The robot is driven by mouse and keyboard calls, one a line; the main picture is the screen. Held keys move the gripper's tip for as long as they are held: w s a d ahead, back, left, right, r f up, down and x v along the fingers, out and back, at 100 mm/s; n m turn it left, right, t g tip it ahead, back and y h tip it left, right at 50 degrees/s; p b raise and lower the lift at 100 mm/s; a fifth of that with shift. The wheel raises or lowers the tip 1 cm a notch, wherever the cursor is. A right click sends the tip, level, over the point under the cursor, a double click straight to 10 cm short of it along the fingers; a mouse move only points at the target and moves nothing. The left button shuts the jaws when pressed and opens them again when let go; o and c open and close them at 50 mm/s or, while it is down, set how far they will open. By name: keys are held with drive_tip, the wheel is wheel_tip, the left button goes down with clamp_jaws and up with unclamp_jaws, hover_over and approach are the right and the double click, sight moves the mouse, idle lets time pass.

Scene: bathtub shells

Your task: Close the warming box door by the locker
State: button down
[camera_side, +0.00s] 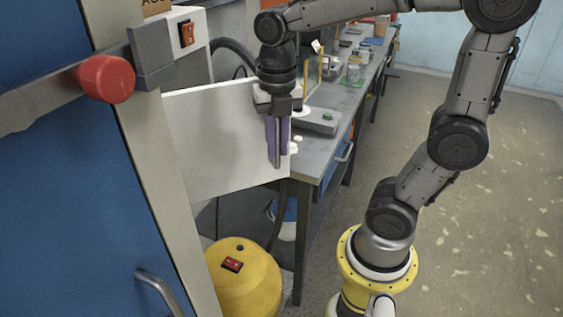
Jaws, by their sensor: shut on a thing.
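The warming box door (215,145) is a plain white panel. It stands open, swung out from the grey-white warming box (183,48), which has a red switch and is partly hidden behind the locker. The blue locker (60,200) fills the left side, with a metal handle low on its door. My gripper (278,158) points down at the door's right, free end. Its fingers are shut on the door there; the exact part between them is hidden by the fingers.
A grey workbench (325,150) with jars and small items runs behind the door. A red knob (106,79) on a grey bar juts out at the upper left. A yellow round machine (245,285) stands below the door. The floor (500,200) at right is clear.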

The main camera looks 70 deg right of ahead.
drive_tip(key=w+d+n, duration=0.4)
drive_tip(key=w+d, duration=0.5)
drive_tip(key=w, duration=0.3)
drive_tip(key=shift+n, duration=0.3)
drive_tip(key=c, duration=0.9)
unclamp_jaws()
wheel_tip(320, 180, up, 14)
drive_tip(key=shift+f, duration=0.1)
